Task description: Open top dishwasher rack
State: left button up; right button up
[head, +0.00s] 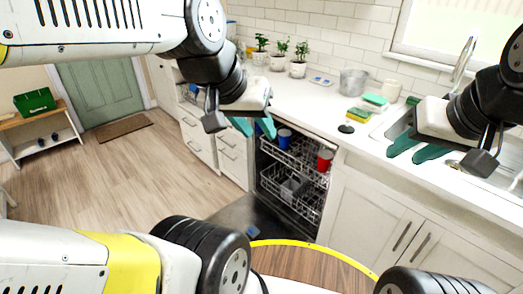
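The dishwasher's top rack (300,158) is a wire rack inside the cabinet opening under the counter. It holds a blue cup (284,138) and a red cup (324,160). The dishwasher door (247,216) is folded down near the floor. A lower rack (296,190) with a grey basket sits below. My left gripper (255,127) hangs just left of and above the top rack, with green fingers apart; I see no contact with the rack. My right gripper (420,150) is over the counter by the sink, with two green fingers apart and nothing between them.
The white counter (310,105) runs above the dishwasher, with potted plants, a metal pot (353,82) and a sponge near the wall. White drawers (213,142) are left of the dishwasher and cabinet doors (375,222) right. A round wooden surface (310,264) is at the front. Open floor lies left.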

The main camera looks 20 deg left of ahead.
aim_at(263, 135)
jog(key=u, duration=0.3)
jog(key=i+l, duration=0.1)
jog(key=l, duration=0.2)
jog(key=i+l, duration=0.25)
jog(key=l, duration=0.3)
jog(key=l+u, duration=0.1)
jog(key=u, duration=0.4)
jog(key=i+l+u, duration=0.1)
jog(key=u, duration=0.35)
jog(key=l+u, duration=0.2)
jog(key=u, duration=0.3)
jog(key=i+l+u, duration=0.2)
jog(key=u, duration=0.25)
jog(key=i+l, duration=0.15)
jog(key=l, duration=0.15)
